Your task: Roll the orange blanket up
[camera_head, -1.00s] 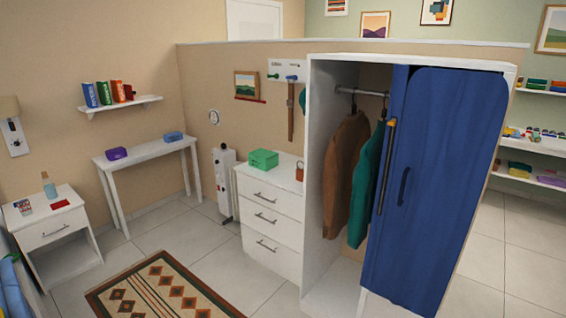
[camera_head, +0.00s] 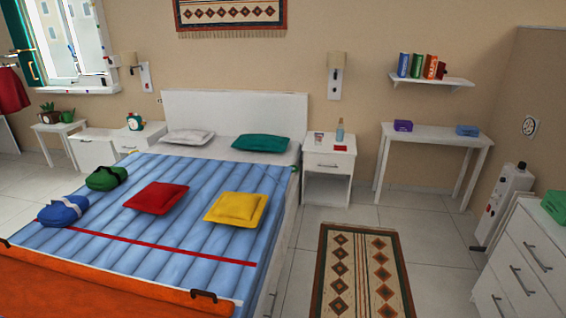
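The orange blanket (camera_head: 105,288) hangs across the foot end of the bed at the lower left. Its lower part is cut off by the picture's bottom edge. Two dark clips or brackets (camera_head: 204,295) show along its top edge, one at the far left and one near its right end. My gripper is not in view, so its state is hidden.
The bed (camera_head: 190,235) has a blue quilted cover with red and yellow cushions and green and blue bags. A patterned rug (camera_head: 365,270) lies right of it. A nightstand (camera_head: 328,165), side table (camera_head: 436,138) and drawer chest (camera_head: 530,265) stand around. Tiled floor between is clear.

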